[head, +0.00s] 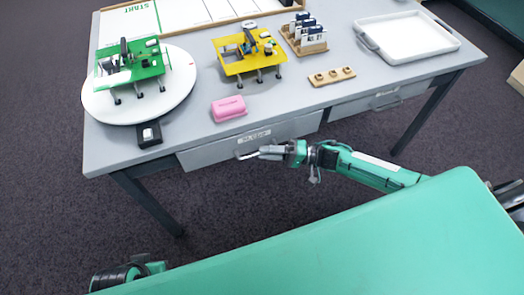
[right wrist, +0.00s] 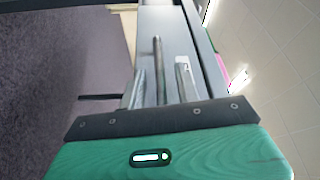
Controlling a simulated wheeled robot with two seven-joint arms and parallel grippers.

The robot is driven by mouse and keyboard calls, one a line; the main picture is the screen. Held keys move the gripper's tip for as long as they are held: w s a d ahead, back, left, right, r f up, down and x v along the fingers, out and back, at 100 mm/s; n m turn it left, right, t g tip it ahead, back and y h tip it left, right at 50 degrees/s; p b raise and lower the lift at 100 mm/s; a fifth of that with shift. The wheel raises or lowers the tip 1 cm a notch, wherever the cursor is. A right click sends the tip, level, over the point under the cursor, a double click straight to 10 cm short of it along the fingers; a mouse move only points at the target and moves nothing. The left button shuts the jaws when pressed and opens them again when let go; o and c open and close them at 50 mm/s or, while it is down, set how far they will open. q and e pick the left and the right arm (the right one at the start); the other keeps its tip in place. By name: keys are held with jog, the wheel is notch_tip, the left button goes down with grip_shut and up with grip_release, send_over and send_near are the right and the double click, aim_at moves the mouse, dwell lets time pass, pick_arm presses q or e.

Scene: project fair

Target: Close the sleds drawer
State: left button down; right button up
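Two grey drawers sit side by side under the table's front edge. The left drawer (head: 215,152) has a bar handle and a pale label too small to read surely, so I cannot tell for certain that it is the sleds drawer. Its front looks near the table edge; any small gap is unclear. The right drawer (head: 375,102) looks shut. My right gripper (head: 262,153) is at the left drawer's front. In the right wrist view its fingers (right wrist: 161,88) are apart, with the handle bar (right wrist: 158,62) between them; contact is unclear. My left gripper is not in view.
The grey table (head: 205,85) carries a white turntable (head: 103,107) with a green model, a yellow model (head: 240,68), a pink block (head: 228,108), a wooden rack (head: 305,45) and a white tray (head: 430,42). Dark carpet is clear in front of the table.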

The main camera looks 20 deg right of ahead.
aim_at(251, 145)
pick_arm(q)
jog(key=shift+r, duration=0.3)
pick_arm(e)
jog(key=shift+x, duration=0.95)
jog(key=shift+c, duration=0.2)
grip_shut()
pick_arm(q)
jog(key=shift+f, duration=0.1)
pick_arm(e)
jog(key=shift+w+p, duration=0.35)
jog(key=shift+w, duration=0.85)
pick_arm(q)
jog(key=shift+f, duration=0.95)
